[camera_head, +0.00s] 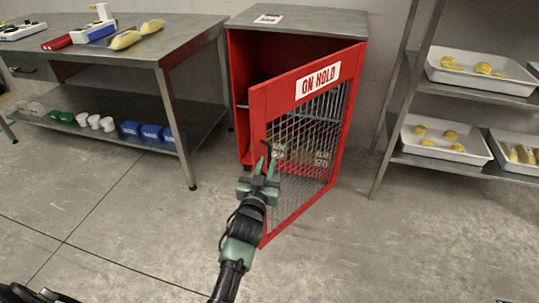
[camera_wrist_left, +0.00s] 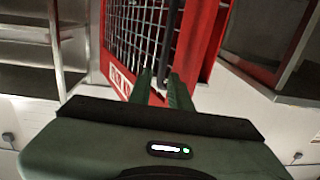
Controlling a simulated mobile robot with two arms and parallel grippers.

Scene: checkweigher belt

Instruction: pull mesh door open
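The red mesh door (camera_head: 311,154) of the red cabinet, with an "ON HOLD" sign (camera_head: 318,80), stands partly open, swung out to the front; its hinge side is at the right. Its black handle (camera_head: 264,148) is near the door's free left edge. My left gripper (camera_head: 265,168) is at the handle, its two green fingers close together on either side of it. In the left wrist view, the fingers (camera_wrist_left: 160,88) have the dark handle (camera_wrist_left: 169,55) between them, in front of the mesh door (camera_wrist_left: 138,30). My right gripper is not in view.
A steel table (camera_head: 150,48) with packs on top and small tubs below stands left. A steel rack (camera_head: 395,130) with white trays of yellow items stands right, near the door's hinge side. The floor (camera_head: 400,240) in front is clear.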

